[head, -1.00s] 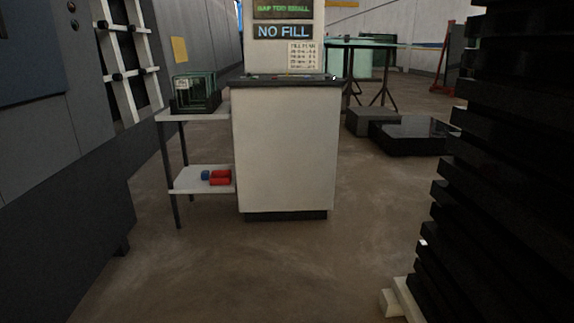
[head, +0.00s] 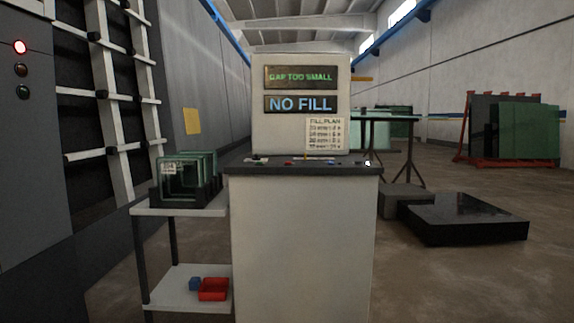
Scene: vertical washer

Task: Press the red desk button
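A pale control desk (head: 300,235) with a dark top stands ahead in the middle of the head view. On its top is a small red button (head: 288,163), left of the middle. A green-and-white control (head: 256,160) is to its left. A blue control (head: 331,162) and a white one (head: 367,163) are to its right. The upright panel (head: 300,75) behind reads "GAP TOO SMALL" and "NO FILL", with a fill plan sheet (head: 326,134) below. Neither of my grippers is in view.
A two-shelf cart (head: 160,210) stands against the desk's left side, holding a glass rack (head: 187,180) and a red bin (head: 213,289). A large grey machine (head: 30,200) fills the left. A low black block (head: 466,218) lies right. Floor at right front is clear.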

